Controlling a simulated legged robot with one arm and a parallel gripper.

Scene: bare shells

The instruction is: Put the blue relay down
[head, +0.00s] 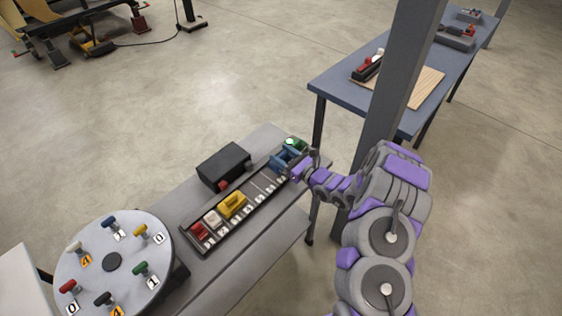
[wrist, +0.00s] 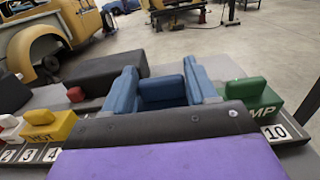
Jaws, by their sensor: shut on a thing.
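The blue relay (wrist: 163,92) is between the two blue fingers of my gripper (wrist: 162,75), seen close up in the wrist view. Its lower part is hidden behind my dark and purple gripper body. In the head view, my gripper (head: 288,160) is at the far right end of the long dark numbered rail (head: 232,226), just left of the green relay (head: 297,143). I cannot tell whether the blue relay touches the rail. A yellow relay (head: 232,205), a white one (head: 212,218) and a red one (head: 199,231) sit in the rail's lower left part. Marked places between yellow and blue look empty.
A dark box (head: 223,164) with a red knob stands behind the rail on the grey bench (head: 262,135). A round grey dial (head: 140,267) with coloured levers is at lower left. A grey post (head: 392,85) stands close beside my arm. A blue table (head: 345,92) is beyond.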

